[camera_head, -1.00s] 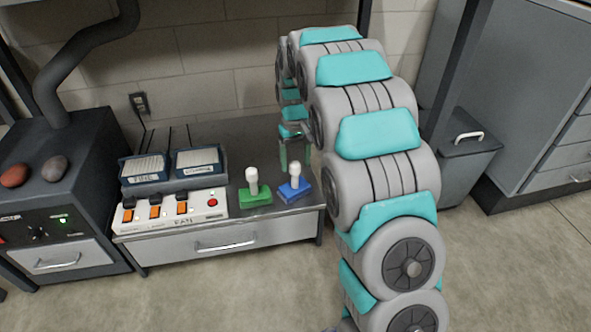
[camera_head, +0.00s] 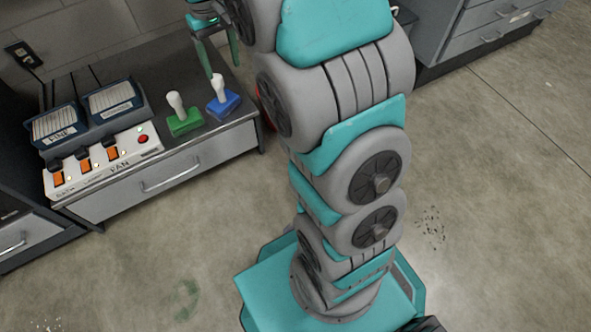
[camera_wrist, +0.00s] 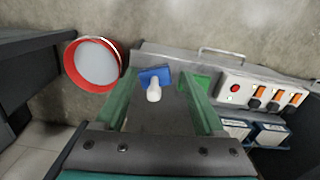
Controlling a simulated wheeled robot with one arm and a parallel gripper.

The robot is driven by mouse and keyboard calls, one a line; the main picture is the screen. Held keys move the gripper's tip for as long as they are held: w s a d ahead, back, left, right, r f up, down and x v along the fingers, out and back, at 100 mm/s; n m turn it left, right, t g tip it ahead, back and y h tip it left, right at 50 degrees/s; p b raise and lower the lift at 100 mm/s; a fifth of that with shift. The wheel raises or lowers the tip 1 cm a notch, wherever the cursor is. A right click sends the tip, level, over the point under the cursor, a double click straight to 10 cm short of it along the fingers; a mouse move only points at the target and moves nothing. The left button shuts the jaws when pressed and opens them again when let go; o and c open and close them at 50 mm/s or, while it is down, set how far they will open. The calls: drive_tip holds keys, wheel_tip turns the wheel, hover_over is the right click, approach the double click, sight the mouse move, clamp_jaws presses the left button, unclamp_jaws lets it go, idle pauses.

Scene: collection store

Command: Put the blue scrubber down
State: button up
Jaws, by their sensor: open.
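The blue scrubber (camera_head: 224,106) stands upright near the right front corner of the grey bench (camera_head: 205,143), its blue base down and its white handle up. In the wrist view the scrubber (camera_wrist: 155,76) shows between the fingertips, with clear space on both sides. My gripper (camera_head: 223,70) is open and empty, pointing down just above and behind the scrubber's handle in the head view. The gripper also shows in the wrist view (camera_wrist: 155,78). I cannot tell its exact height over the handle.
A green scrubber (camera_head: 186,124) stands just left of the blue one. Further left are a switch panel (camera_head: 115,165) and two labelled boxes (camera_head: 112,100). A red-rimmed bucket (camera_wrist: 70,68) stands on the floor beside the bench. Floor in front is open.

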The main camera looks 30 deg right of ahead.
drive_tip(key=s+f+m+g, duration=0.1)
drive_tip(key=s, duration=3.2)
drive_tip(key=shift+s+a, duration=0.15)
drive_tip(key=shift+s, duration=0.25)
drive_tip(key=shift+r, duration=0.1)
wheel_tip(320, 180, up, 10)
drive_tip(key=p, duration=0.9)
drive_tip(key=shift+f+p, duration=0.25)
drive_tip(key=shift+p, duration=0.05)
drive_tip(key=shift+o, duration=0.4)
